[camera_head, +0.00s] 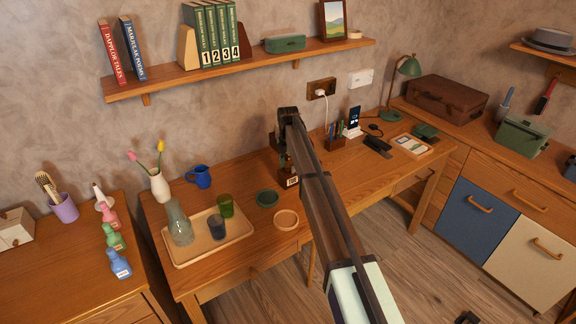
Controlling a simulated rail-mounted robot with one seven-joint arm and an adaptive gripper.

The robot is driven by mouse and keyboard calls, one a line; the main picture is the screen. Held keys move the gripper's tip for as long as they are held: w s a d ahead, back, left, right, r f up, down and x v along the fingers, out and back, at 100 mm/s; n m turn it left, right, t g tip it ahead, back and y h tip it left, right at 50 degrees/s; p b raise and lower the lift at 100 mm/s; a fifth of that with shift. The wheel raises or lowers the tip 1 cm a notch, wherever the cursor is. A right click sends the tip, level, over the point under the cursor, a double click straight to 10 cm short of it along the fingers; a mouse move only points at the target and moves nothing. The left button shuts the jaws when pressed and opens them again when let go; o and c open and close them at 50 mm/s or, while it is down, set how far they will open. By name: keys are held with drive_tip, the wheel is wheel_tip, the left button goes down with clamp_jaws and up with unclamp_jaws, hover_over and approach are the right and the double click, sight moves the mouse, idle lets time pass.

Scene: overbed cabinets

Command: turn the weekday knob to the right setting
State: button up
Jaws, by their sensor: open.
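A small wooden piece with a white label (292,182) stands on the desk just below the end of my arm. Its lettering is too small to read with certainty, and I cannot make out a weekday knob on it. My gripper (285,160) is at the far end of my arm, above and close to this labelled piece. It is open. The arm partly hides this area, and I cannot tell whether the gripper touches anything.
On the desk, a tray (178,262) holds a carafe and two cups. A green coaster (267,198) and a tan coaster (286,220) lie nearby. A pen holder (335,138), phone stand (353,122) and green lamp (408,68) stand to the right. A shelf (165,83) runs above.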

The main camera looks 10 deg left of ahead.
sight(288, 167)
drive_tip(key=shift+r, duration=0.15)
wheel_tip(288, 167, up, 12)
idle(0.4)
